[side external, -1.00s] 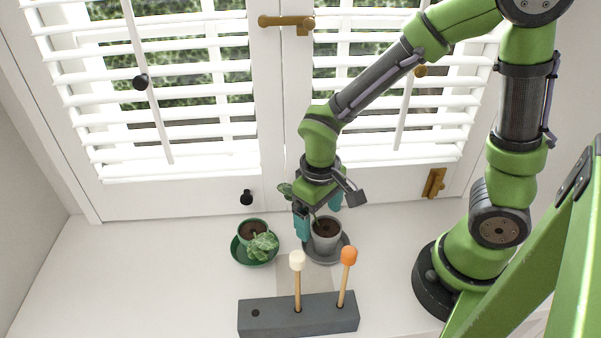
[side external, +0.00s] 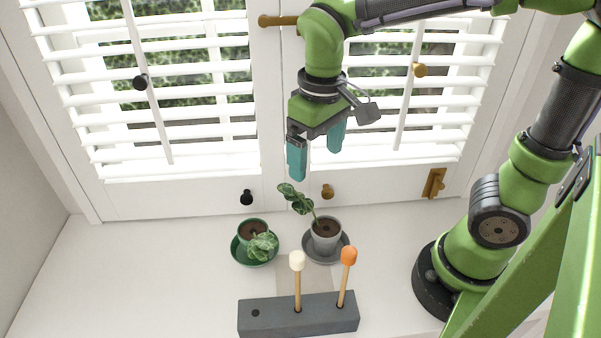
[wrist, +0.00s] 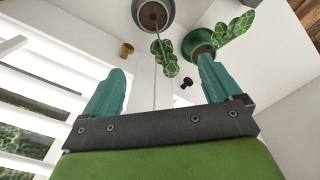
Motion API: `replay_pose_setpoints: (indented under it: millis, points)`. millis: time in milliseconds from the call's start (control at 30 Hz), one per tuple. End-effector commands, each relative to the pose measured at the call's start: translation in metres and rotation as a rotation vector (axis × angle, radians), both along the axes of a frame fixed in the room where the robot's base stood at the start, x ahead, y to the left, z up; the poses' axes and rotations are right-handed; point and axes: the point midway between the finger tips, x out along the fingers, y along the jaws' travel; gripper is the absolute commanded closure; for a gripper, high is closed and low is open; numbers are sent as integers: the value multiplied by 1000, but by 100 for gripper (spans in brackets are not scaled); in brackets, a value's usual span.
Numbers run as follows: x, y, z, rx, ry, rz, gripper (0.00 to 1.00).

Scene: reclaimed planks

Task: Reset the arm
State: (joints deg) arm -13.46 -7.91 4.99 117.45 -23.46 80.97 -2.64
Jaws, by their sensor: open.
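My gripper (side external: 316,160) is open and empty, raised in front of the shutters above the grey pot. Its two teal fingers stand wide apart, and they also show in the wrist view (wrist: 160,88). Below it a plant in a grey pot (side external: 325,241) stands on a grey saucer (side external: 343,252), its stem leaning left. The grey pot is also in the wrist view (wrist: 170,14). To its left a plant in a green pot (side external: 246,230) sits on a green saucer (side external: 240,256), its leaves drooping to the right. Nothing touches the fingers.
A dark grey block (side external: 275,318) at the front holds a white-tipped stick (side external: 297,280) and an orange-tipped stick (side external: 346,280), with one empty hole at left. White shutters (side external: 180,140) with knobs and a brass latch (side external: 434,183) stand behind. The white sill is clear at left.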

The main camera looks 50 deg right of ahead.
Motion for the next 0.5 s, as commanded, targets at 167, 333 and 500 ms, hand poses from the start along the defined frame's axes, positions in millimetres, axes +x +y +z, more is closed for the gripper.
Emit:
replay_pose_setpoints:
  millis: [167,333,500]
  points:
    - [-13,-16,2,122,-184,-70,9]
    - [-27,-37,10,229,-391,-187,9]
    - [-39,-53,18,283,-521,-277,9]
